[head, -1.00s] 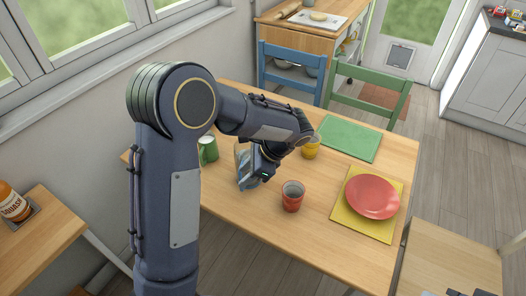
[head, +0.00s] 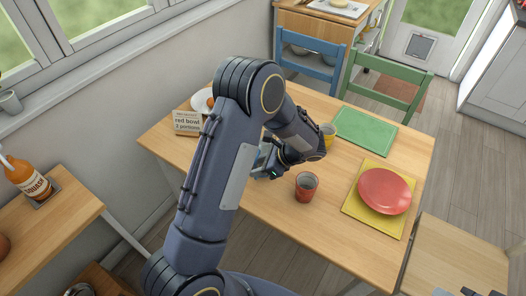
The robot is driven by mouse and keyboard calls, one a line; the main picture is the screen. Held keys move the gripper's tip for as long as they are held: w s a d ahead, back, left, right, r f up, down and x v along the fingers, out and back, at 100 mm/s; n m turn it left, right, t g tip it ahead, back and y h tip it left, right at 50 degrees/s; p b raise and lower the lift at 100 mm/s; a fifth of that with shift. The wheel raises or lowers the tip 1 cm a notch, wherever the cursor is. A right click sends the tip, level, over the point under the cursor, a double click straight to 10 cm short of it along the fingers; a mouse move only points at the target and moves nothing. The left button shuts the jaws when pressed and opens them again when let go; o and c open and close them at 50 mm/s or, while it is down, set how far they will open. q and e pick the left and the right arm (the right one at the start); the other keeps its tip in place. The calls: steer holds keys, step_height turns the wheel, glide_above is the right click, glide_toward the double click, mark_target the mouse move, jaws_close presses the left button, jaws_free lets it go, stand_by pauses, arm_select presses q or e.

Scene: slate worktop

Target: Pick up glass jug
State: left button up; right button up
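The glass jug (head: 262,154) is almost wholly hidden behind my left arm. Only a small pale, bluish, see-through patch shows beside the gripper, on the near left part of the wooden table. My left gripper (head: 268,167) points down at that patch, right at the jug. The forearm and wrist cover the fingers, so I cannot tell whether they are closed on the jug, or whether it stands on the table or is lifted.
On the table (head: 290,240) stand a red cup (head: 306,187) close right of the gripper and a yellow mug (head: 328,131) behind the wrist. A red plate (head: 384,190) lies on a yellow mat (head: 358,208). A green mat (head: 365,130) is bare. A card (head: 187,123) stands far left.

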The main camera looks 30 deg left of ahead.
arm_select(q)
steer(key=shift+c, duration=0.2)
jaws_close()
steer(key=shift+w+r, duration=0.1)
steer(key=shift+r, duration=0.05)
stand_by(1.1)
